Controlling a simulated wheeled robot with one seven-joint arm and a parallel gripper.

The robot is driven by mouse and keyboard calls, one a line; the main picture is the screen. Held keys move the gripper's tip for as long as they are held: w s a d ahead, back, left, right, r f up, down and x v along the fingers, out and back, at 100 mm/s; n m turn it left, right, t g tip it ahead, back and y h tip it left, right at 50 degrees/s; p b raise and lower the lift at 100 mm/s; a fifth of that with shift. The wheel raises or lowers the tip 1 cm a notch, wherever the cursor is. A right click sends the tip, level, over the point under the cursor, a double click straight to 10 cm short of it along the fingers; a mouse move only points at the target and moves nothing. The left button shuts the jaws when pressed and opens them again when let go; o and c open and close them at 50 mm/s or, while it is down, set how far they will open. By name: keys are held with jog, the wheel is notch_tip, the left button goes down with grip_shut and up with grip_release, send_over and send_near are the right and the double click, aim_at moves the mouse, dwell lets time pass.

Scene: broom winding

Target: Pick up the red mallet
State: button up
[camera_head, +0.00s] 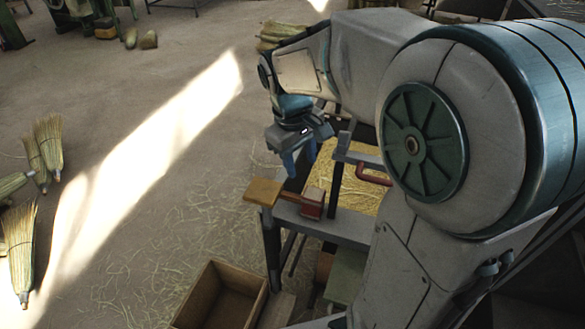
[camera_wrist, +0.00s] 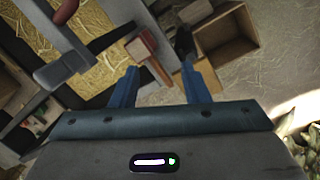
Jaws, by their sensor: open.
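The red mallet (camera_head: 312,203) appears as a dull red block on the grey bench edge in the head view. In the wrist view a reddish-brown, wooden-looking piece that seems to be the mallet (camera_wrist: 143,48) lies ahead of the fingers. My gripper (camera_head: 297,166) hangs with blue fingers pointing down, above the bench end and a little left of the mallet. In the wrist view my gripper (camera_wrist: 160,66) has its fingers wide apart with nothing held between them. How high the fingertips are above the mallet is hard to tell.
A tan wooden block (camera_head: 263,192) sits at the bench's left end. The grey bench (camera_head: 338,226) carries a dark red handle (camera_head: 375,175) beside straw. An open wooden box (camera_head: 221,299) stands on the floor below.

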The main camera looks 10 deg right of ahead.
aim_at(293, 195)
jog(key=w+a+f+n+g+h+b, duration=0.25)
jog(key=w+f+n+b, duration=0.3)
jog(key=w+f, duration=0.7)
jog(key=shift+y, duration=0.25)
jog(key=x, duration=1.3)
jog(key=shift+w+a+f+b, duration=0.1)
jog(key=shift+w+a+b, duration=0.1)
jog(key=shift+w+b, duration=0.15)
grip_shut()
